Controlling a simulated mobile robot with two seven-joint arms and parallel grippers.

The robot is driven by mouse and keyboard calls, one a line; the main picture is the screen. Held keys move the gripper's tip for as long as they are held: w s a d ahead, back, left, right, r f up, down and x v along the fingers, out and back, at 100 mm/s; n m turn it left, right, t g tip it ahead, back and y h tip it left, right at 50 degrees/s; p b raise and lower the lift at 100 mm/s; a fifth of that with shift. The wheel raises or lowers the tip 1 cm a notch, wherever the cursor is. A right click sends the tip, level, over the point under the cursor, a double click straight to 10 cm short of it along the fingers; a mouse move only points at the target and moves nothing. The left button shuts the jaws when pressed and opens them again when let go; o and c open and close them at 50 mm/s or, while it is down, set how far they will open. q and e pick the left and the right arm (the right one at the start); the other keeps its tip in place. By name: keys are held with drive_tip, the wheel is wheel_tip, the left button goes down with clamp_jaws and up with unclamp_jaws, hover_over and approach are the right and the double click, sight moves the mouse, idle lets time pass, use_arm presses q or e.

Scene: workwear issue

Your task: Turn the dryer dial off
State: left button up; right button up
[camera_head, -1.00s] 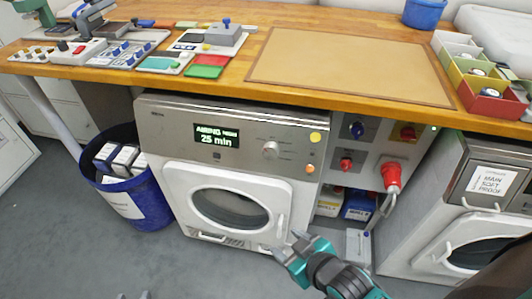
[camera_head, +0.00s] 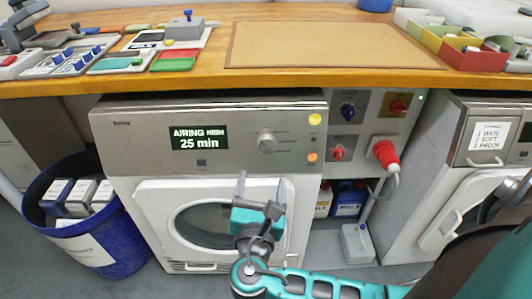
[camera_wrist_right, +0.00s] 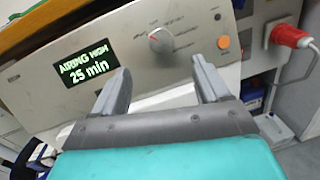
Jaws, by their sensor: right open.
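The dryer (camera_head: 135,130) stands under the wooden bench. Its silver panel carries a round dial (camera_head: 266,142) and a lit display (camera_head: 199,138) reading "AIRING HIGH 25 min". In the right wrist view the dial (camera_wrist_right: 160,40) has a red mark and lies ahead of the fingers, between and beyond them; the display (camera_wrist_right: 85,66) is at left. My right gripper (camera_head: 260,188) is open and empty in front of the dryer door, below the dial and apart from it. Its two fingers (camera_wrist_right: 161,85) show spread in the right wrist view. My left gripper is not in view.
Yellow (camera_head: 314,119) and orange (camera_head: 312,156) buttons sit right of the dial. A red plug (camera_head: 385,152) with a cable projects from the socket panel. A blue bin (camera_head: 125,235) stands left of the dryer. The bench edge (camera_head: 250,82) overhangs the panel.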

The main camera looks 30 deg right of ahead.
sight(267, 147)
drive_tip(key=b+x, duration=0.2)
drive_tip(key=x, duration=0.9)
drive_tip(key=shift+w+d, duration=0.2)
drive_tip(key=c, duration=1)
